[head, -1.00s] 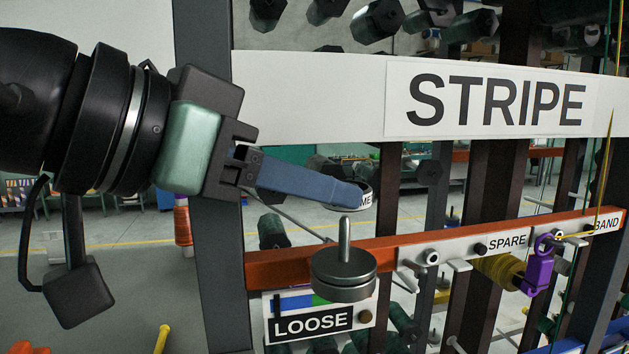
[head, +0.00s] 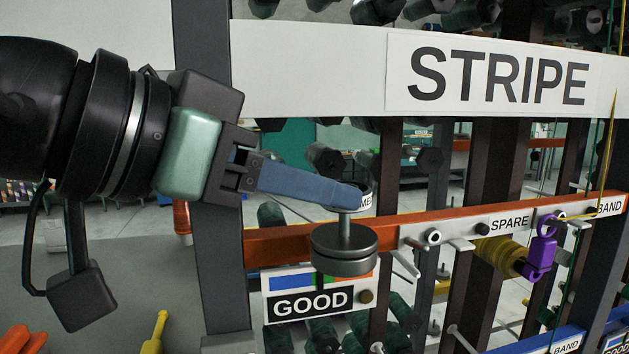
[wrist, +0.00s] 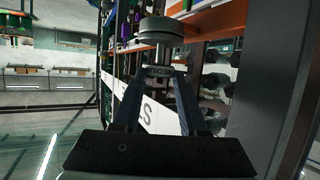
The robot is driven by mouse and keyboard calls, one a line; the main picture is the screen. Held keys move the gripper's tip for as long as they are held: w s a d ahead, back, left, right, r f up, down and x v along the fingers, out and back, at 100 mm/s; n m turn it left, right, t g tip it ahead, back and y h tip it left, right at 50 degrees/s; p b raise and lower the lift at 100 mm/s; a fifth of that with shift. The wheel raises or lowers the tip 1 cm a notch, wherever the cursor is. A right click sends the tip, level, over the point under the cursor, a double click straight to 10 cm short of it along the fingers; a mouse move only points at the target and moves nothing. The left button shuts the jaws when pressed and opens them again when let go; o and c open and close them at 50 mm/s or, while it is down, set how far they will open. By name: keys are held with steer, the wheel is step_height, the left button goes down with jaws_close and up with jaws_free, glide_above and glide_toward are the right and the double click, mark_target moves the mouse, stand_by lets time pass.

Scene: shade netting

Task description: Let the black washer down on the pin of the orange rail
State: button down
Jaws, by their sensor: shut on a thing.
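The orange rail (head: 280,240) carries an upright metal pin (head: 344,226) rising from a thick dark grey round base (head: 344,254). The washer and fingertips are at the pin's top and hide it. I cannot tell for certain whether the pin is inside the ring. The washer is well above the base, with bare pin between.
A sign reading "GOOD" (head: 310,302) hangs below the rail. Right along the rail are a "SPARE" label (head: 508,224), yellow cord (head: 497,255) and a purple clip (head: 541,250). A dark post (head: 210,240) stands behind my gripper; a white "STRIPE" board (head: 310,70) is above.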

steer(key=shift+f+b, duration=0.95)
steer(key=shift+f, duration=0.4)
steer(key=shift+c, duration=1.8)
jaws_free()
steer(key=shift+r, duration=0.2)
